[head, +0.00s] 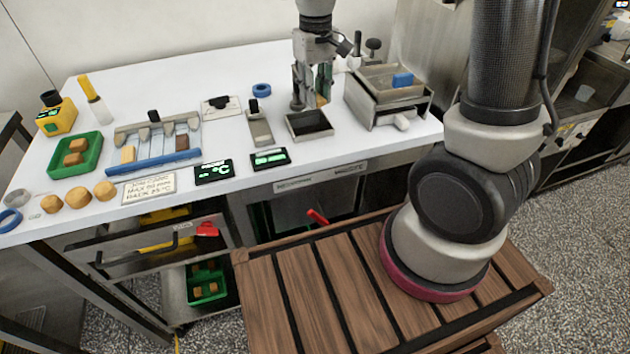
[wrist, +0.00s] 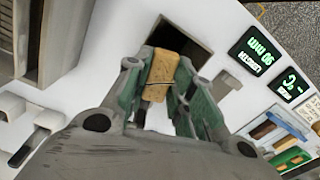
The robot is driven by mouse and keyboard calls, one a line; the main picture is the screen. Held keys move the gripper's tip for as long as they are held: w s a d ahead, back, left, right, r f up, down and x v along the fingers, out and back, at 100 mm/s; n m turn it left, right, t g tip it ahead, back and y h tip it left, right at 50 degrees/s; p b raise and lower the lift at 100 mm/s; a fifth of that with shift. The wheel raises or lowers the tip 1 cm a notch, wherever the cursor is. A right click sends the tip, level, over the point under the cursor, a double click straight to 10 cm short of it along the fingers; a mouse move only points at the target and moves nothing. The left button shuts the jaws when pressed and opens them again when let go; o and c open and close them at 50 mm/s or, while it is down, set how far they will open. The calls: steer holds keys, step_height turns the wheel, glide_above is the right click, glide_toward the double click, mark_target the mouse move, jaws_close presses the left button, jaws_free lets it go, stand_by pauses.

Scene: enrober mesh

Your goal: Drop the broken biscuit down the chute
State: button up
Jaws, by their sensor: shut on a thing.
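The exact height above the opening cannot be told. In the head view the fingers mostly hide the biscuit.
A metal box with a blue item (head: 402,80) stands right of the chute. A small grey scoop-like holder (head: 259,130) and black displays (head: 213,172) lie to its left. A green tray (head: 91,168) with biscuits and several round tan pieces (head: 78,198) are at the far left.

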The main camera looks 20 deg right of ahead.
steer(key=shift+f, duration=0.25)
steer(key=o, duration=0.9)
steer(key=shift+c, duration=0.2)
step_height(320, 180, up, 12)
